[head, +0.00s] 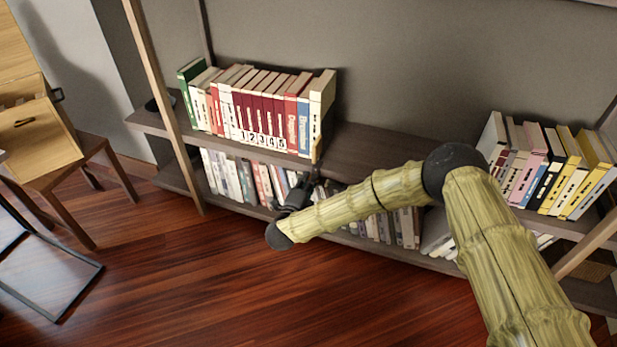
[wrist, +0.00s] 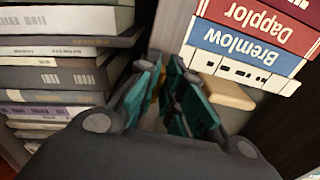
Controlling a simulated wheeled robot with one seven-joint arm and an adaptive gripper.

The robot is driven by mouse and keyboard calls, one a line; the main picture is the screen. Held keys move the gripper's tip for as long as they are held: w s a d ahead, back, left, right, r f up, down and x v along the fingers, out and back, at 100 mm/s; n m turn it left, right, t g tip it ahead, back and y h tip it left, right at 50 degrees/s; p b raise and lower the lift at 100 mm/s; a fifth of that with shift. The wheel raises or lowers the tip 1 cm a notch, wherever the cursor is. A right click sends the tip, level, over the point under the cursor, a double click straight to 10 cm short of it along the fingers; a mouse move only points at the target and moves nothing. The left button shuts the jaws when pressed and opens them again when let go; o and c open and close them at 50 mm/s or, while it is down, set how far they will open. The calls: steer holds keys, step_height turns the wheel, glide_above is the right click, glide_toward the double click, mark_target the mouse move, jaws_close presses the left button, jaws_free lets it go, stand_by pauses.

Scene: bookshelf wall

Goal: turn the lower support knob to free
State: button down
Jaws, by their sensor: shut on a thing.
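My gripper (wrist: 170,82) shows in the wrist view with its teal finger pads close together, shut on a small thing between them. Only a sliver of orange-brown shows there, which I take as the lower support knob (wrist: 161,80); its turn position is hidden. A pale wooden support (wrist: 229,93) sits just right of the fingers, by the end of the upper book row. In the head view my gripper (head: 297,192) is at the shelf front, below the tan support (head: 317,150) at that row's right end.
Upper-row books (head: 262,108) stand left of a bare stretch of shelf (head: 375,150). Lower-row books (wrist: 55,75) are close left of the fingers. More books (head: 550,168) stand at the right. A wooden post (head: 165,100) rises at the left. The floor (head: 190,290) in front is clear.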

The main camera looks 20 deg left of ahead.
steer(key=shift+w+d+r, duration=0.2)
steer(key=shift+w, duration=0.15)
steer(key=c, duration=1.6)
jaws_free()
steer(key=shift+o, duration=0.2)
steer(key=shift+f, duration=0.1)
steer(key=shift+s+a+f, duration=0.1)
steer(key=shift+s+a, duration=0.05)
steer(key=shift+s, duration=0.05)
steer(key=s, duration=1.2)
steer(key=shift+a, duration=0.2)
